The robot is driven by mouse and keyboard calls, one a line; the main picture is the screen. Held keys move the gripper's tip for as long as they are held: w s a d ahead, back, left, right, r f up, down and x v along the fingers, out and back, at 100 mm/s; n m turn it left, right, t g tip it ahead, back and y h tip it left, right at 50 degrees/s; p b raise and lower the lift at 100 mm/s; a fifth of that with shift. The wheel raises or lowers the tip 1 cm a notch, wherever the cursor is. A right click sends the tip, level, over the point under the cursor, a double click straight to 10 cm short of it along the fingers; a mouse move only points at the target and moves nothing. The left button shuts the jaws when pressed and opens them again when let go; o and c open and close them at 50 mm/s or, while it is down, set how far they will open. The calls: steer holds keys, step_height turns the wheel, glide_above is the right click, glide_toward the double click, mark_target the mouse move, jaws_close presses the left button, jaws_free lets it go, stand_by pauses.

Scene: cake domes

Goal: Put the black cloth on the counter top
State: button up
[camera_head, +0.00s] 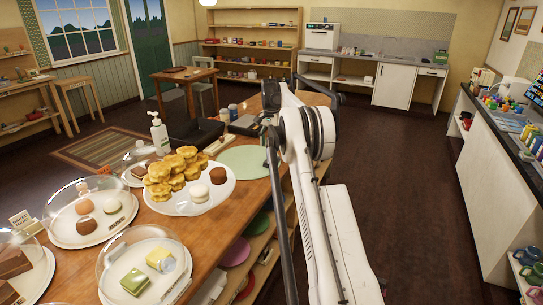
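A long wooden counter top (262,190) runs from the lower left toward the middle of the room. A flat black item (196,132) lies at its far left side, behind the soap bottle; at this size I cannot tell whether it is cloth or a box. No other clear black cloth shows. My white arm rises from the bottom right along the counter's right edge. The dark end of my gripper (270,122) is by the far right part of the counter. Its fingers are small and partly hidden by the arm, so its opening cannot be read.
Glass cake domes (145,262) with small cakes crowd the near left counter. A white plate (180,205) holds golden waffles and two round sweets. A pale green round mat (243,161) lies bare beyond it. A white pump bottle (158,134) stands near the left edge.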

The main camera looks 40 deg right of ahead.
mark_target(271, 158)
step_height(271, 158, up, 6)
steer(key=shift+r, duration=0.25)
steer(key=s+a+r+n+t, duration=0.2)
steer(key=s+a+r+n, duration=0.15)
steer(key=a+r, duration=1.15)
steer(key=s+a+r+n+t+h, duration=0.1)
steer(key=s+a+r+n, duration=0.1)
steer(key=s+a, duration=0.45)
steer(key=s+a+r+n, duration=0.1)
steer(key=s+a, duration=0.3)
steer(key=a, duration=0.6)
steer(key=s+a+f+n+t, duration=0.2)
steer(key=s+a+f+n, duration=0.15)
steer(key=s+a, duration=0.9)
steer(key=s+a+f+n+t, duration=0.1)
steer(key=s+a+f, duration=0.1)
steer(key=s+f, duration=0.3)
steer(key=s+a+f+n+t+y, duration=0.1)
steer(key=s+a+f+n, duration=0.1)
steer(key=s, duration=0.9)
step_height(271, 158, down, 3)
steer(key=shift+s+a+r, duration=0.1)
steer(key=shift+s+a, duration=0.1)
steer(key=shift+a, duration=0.35)
